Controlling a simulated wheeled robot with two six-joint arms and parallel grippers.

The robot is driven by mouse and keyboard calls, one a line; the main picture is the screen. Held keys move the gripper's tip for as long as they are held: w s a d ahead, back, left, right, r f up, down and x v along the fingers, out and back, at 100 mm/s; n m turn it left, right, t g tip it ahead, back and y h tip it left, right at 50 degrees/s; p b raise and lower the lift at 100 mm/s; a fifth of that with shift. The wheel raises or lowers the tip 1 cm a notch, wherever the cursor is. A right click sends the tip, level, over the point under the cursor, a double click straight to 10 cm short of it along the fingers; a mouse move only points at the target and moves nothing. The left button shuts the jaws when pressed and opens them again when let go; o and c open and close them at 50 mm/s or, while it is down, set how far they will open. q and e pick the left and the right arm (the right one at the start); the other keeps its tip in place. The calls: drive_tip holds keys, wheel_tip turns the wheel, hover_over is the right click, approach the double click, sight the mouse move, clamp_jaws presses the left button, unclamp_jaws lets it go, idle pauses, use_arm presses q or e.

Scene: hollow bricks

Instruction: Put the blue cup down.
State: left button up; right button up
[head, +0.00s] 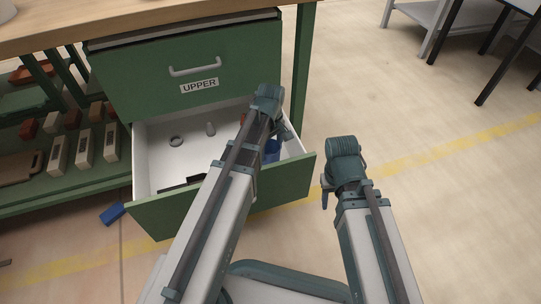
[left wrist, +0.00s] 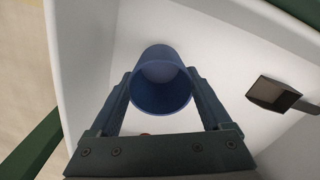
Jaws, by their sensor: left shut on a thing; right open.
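The blue cup (head: 272,151) is inside the open lower drawer (head: 285,182), near its right end, partly hidden by my left arm. In the left wrist view the blue cup (left wrist: 161,88) sits between the two fingers of my left gripper (left wrist: 160,92), which is shut on its sides. Its open mouth faces the camera, and white drawer floor surrounds it. I cannot tell whether its base touches the floor. My right gripper (head: 327,192) is open and empty, outside the drawer to the right.
In the drawer lie a grey ring (head: 175,140), a small grey cylinder (head: 210,129) and a dark object (head: 182,185). The left wrist view shows a dark hollow piece (left wrist: 273,94). The shut upper drawer (head: 200,55) is above. A blue block (head: 112,214) lies on the floor.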

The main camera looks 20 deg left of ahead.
use_arm(q)
wheel_tip(320, 180, down, 4)
drive_tip(key=b, duration=0.3)
drive_tip(key=shift+r, duration=0.3)
drive_tip(key=o, duration=1.1)
drive_tip(key=shift+f, duration=0.2)
drive_tip(key=shift+c, duration=0.2)
drive_tip(key=shift+o, duration=1.3)
drive_tip(key=shift+r, duration=0.15)
wheel_tip(320, 180, up, 12)
drive_tip(key=p, duration=1.2)
drive_tip(key=shift+r, duration=0.1)
